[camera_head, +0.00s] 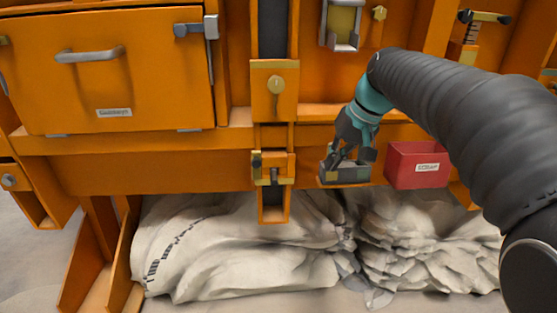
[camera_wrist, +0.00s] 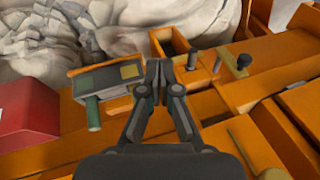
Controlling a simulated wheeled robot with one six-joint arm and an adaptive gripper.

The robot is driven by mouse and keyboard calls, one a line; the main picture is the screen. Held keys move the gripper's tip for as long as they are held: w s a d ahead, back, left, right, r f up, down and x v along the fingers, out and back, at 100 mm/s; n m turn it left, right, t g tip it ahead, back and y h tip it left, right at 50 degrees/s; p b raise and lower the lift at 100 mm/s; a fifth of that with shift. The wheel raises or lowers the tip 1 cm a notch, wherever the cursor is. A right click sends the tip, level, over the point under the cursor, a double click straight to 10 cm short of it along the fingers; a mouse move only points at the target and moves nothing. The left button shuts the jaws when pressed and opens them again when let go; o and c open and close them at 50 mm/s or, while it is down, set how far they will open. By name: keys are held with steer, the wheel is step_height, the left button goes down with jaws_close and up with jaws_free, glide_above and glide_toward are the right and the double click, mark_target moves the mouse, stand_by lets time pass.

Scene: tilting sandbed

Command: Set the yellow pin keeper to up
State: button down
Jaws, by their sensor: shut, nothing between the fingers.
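A small yellow keeper (camera_head: 276,86) with a round head and a narrow tail pointing down sits on the orange plate of the central post in the head view. I take it for the pin keeper. A yellowish slim piece (camera_wrist: 238,145) at the lower right of the wrist view may be the same part; I cannot tell. My gripper (camera_head: 349,156) is shut and empty, to the right of and below the keeper, apart from it. In the wrist view its fingertips (camera_wrist: 164,66) are together, beside a grey box-like piece (camera_wrist: 108,80) with a yellow patch and a green handle.
A latch (camera_head: 270,170) with yellow parts sits below the keeper; a black-knobbed lever (camera_wrist: 242,63) shows in the wrist view. A red scrap bin (camera_head: 417,165) hangs right of my gripper. Pale sacks (camera_head: 240,250) lie below. A drawer front (camera_head: 110,75) is at left.

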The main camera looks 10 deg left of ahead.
steer(key=w+a+r+n+g+y, duration=0.1)
steer(key=w+a+r+n+y, duration=0.15)
steer(key=a+r, duration=0.45)
steer(key=s+a+b+x, duration=0.1)
steer(key=b+x, duration=0.2)
steer(key=x, duration=0.8)
steer(key=shift+a+r, duration=0.25)
steer(key=shift+a, duration=0.05)
steer(key=shift+n, duration=0.25)
